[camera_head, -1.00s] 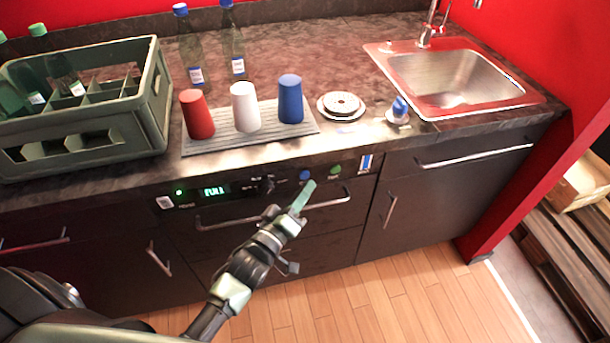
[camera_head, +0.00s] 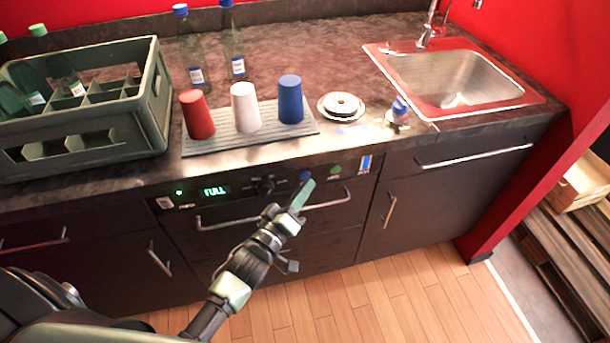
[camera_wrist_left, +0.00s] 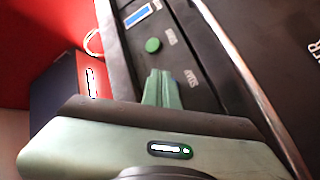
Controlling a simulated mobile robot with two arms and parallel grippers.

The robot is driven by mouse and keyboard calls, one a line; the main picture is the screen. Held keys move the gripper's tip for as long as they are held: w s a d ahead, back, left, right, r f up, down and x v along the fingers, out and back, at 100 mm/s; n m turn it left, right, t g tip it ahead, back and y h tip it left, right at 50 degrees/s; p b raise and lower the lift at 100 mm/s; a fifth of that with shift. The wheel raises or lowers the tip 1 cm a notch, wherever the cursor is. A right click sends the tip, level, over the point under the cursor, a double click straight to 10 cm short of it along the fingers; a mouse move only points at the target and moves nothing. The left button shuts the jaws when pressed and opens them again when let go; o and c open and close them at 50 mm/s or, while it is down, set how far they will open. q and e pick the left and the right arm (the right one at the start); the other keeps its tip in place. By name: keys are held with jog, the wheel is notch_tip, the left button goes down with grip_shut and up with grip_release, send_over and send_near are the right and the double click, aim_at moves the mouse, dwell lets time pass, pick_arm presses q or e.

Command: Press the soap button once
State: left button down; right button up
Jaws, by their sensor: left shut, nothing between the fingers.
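The dishwasher front panel (camera_head: 235,186) below the counter carries a blue button (camera_head: 304,175) and a green button (camera_head: 335,170). My left gripper (camera_head: 307,187) is shut and empty, its pale green fingertips just below the blue button and partly over it; I cannot tell whether they touch. In the left wrist view, the green button (camera_wrist_left: 152,45) is clear, beyond my left fingertips (camera_wrist_left: 161,84). The blue button is hidden there. Two small labels lie beside the fingers; one seems to read START, the other is too blurred to read. My right gripper is not in view.
The panel has a lit display (camera_head: 214,191) reading FULL. A handle bar (camera_head: 328,205) runs below the buttons. A grey rack (camera_head: 220,147) with red, white and blue cups, a green crate (camera_head: 150,100) and a sink (camera_head: 455,75) are on the counter.

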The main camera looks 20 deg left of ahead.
pick_arm(q)
jog(key=shift+w+a, duration=0.15)
jog(key=shift+w, duration=0.05)
jog(key=shift+w+a, duration=0.2)
jog(key=shift+w, duration=0.1)
dwell(0.7)
jog(key=shift+s+d, duration=0.1)
jog(key=shift+s, duration=0.05)
jog(key=shift+s+d+p, duration=0.35)
jog(key=shift+s+p, duration=0.05)
jog(key=shift+s, duration=0.1)
dwell(0.3)
jog(key=s+d, duration=0.1)
jog(key=s+d+p, duration=0.1)
jog(key=s, duration=0.2)
jog(key=shift+s+d+p, duration=0.1)
jog(key=shift+d+p, duration=0.25)
jog(key=shift+d, duration=0.05)
dwell(0.6)
